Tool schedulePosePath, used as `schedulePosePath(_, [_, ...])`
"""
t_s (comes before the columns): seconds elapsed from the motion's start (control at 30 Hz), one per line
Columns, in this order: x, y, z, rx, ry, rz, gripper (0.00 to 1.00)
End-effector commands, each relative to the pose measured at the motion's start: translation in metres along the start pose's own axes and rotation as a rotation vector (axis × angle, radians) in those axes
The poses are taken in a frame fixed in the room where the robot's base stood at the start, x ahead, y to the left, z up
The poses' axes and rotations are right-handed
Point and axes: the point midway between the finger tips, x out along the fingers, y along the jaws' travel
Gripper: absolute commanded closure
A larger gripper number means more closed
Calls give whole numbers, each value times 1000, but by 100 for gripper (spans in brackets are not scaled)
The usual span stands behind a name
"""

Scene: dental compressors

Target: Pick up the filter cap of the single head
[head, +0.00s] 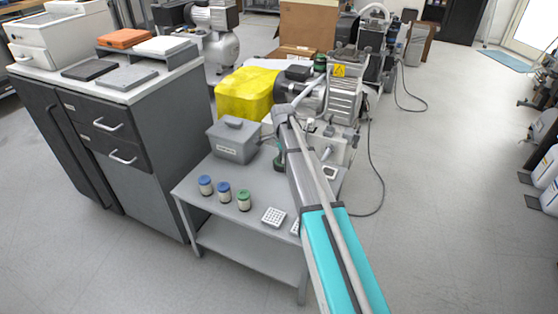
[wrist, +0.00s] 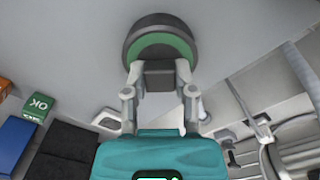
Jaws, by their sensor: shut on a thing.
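The filter cap (wrist: 160,30) is a dark round piece with a green ring, at the top middle of the wrist view. My gripper (wrist: 157,76) is shut on it, with one finger on each side of a dark block at the cap's near edge. In the head view, a small dark and green piece (head: 279,160) shows beside my arm, above the grey table; it appears to be the held cap. My gripper is mostly hidden there behind my arm. A compressor (head: 345,100) with a yellow warning label stands behind my arm, with another green-ringed dark piece (head: 319,62) on top.
The grey table (head: 215,215) carries a lidded grey box (head: 233,140), small jars with blue and green lids (head: 224,192), and white gridded pieces (head: 273,217). A yellow cover (head: 246,92) lies behind. A dark cabinet (head: 140,150) stands left. Floor on the right is open.

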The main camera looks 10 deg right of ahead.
Motion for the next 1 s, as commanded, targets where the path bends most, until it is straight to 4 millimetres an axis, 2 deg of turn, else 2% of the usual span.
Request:
schedulePosePath(0.33, [-10, 0, 0, 0, 0, 0, 100])
schedulePosePath(0.63, [-36, 0, 0, 0, 0, 0, 100])
schedulePosePath(1.0, [-79, 38, 1, 0, 0, 0, 100])
